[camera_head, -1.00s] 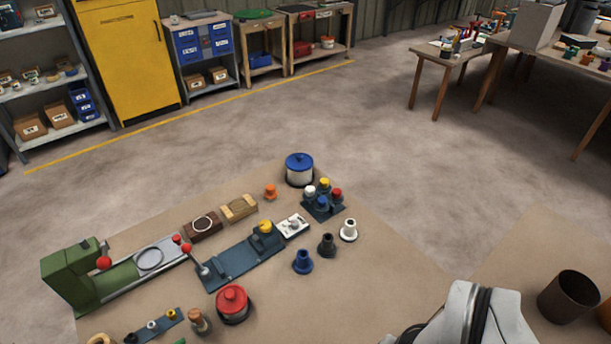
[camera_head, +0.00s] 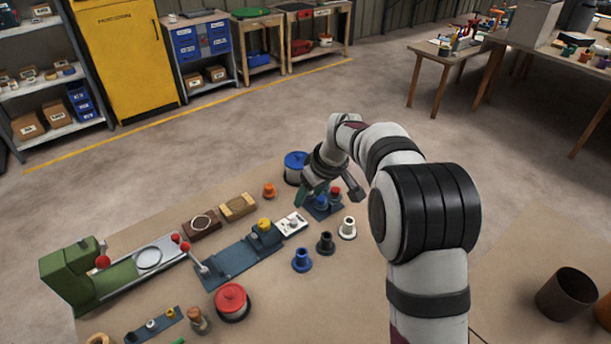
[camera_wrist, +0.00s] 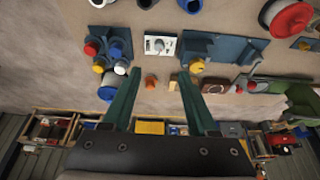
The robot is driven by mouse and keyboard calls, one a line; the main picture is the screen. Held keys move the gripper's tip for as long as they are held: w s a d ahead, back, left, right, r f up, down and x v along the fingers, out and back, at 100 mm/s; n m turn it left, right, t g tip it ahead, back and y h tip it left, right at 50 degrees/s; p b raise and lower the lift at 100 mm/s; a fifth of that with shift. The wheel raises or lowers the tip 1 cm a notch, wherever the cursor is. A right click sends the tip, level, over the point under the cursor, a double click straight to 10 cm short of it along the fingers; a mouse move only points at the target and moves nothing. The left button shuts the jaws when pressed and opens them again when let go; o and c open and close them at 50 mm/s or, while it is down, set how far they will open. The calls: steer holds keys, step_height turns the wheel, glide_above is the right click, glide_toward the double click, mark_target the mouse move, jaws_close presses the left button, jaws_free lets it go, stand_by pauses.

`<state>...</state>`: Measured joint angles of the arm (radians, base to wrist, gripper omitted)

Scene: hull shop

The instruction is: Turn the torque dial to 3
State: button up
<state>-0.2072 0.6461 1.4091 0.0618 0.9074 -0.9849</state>
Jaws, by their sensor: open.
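The torque dial (camera_head: 291,224) is a white plate with a grey round knob and dark markings, lying flat on the bench. It also shows in the wrist view (camera_wrist: 159,45), above the gap between my fingertips. The markings are too small to read, so I cannot tell the setting. My gripper (camera_head: 331,193) is open and empty, above and behind the dial, over the pegs and the blue-lidded pot. In the wrist view my two green fingers (camera_wrist: 160,73) stand wide apart and touch nothing.
A dark block with coloured pegs (camera_head: 322,205) is right of the dial. A blue-grey fixture with a yellow knob (camera_head: 264,225) is close on its left. A blue-lidded pot (camera_head: 294,165) stands behind. Black (camera_head: 326,243) and white (camera_head: 348,228) flanged pieces stand in front.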

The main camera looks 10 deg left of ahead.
mark_target(294, 221)
steer(key=x, duration=1.6)
steer(key=shift+w, duration=0.15)
steer(key=shift+c, duration=0.2)
jaws_close()
